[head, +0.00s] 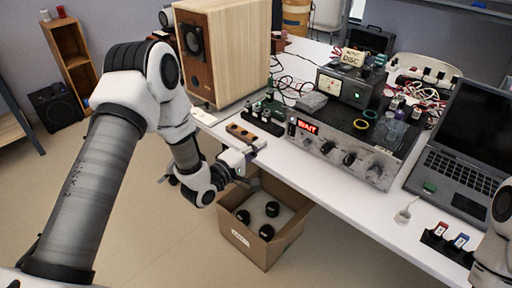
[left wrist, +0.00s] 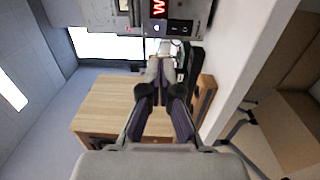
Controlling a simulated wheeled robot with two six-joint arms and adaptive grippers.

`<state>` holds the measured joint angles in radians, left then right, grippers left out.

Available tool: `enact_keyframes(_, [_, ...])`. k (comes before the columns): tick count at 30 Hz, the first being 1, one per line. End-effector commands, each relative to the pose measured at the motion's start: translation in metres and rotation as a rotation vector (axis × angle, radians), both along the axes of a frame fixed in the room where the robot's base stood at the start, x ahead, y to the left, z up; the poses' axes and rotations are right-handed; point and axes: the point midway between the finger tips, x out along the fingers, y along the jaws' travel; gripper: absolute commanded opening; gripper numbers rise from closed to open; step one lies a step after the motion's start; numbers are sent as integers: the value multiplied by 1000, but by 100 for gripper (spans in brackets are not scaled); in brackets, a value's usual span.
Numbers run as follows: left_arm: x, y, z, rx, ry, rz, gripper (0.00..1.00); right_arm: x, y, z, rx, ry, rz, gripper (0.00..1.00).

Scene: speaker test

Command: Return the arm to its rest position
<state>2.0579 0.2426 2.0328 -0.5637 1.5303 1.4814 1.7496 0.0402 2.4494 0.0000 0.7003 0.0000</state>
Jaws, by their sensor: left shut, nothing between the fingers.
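My left arm reaches in from the left in the head view. Its left gripper (head: 250,158) is at the front edge of the white table (head: 330,188), above the open cardboard box. In the left wrist view the left gripper (left wrist: 159,84) has its dark fingers together with nothing between them. A wooden block with dark holes (head: 241,132) lies on the table just behind the gripper; I cannot tell whether they touch. Part of my right arm shows at the right edge; its gripper is out of view.
A cardboard box (head: 238,236) with several black round parts stands on the floor below. A wooden speaker (head: 238,45) is behind the arm. An amplifier with a red WAIT display (head: 308,127) and a laptop (head: 460,165) stand on the table.

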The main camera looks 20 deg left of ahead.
Motion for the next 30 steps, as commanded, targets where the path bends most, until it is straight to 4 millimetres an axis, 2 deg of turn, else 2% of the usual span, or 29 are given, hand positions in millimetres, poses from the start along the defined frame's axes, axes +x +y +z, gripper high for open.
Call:
enact_keyframes(4, [-6,2,1,0,0,1,0,0,0,0,0,1,0,0])
enact_keyframes(16, [-6,2,1,0,1,0,0,0,0,1,0,0,0,0])
enact_keyframes(18, [-9,1,0,2,17,-3,0,0,0,9,0,1,0,0])
enact_keyframes(20, [-17,-9,-7,10,61,-22,0,0,0,25,0,1,0,0])
enact_keyframes(23, [-58,-27,-45,42,245,-31,0,0,0,54,0,0,0,0])
enact_keyframes(26, [-123,-31,-104,274,499,-40,0,0,0,73,0,0,0,0])
enact_keyframes(27, [-154,-29,-125,402,598,-70,0,0,0,79,0,0,0,0])
enact_keyframes(29, [-205,-24,-150,598,739,-141,0,0,0,86,0,0,0,0])
enact_keyframes(30, [-239,-18,-162,733,826,-214,0,0,0,90,0,0,0,0])
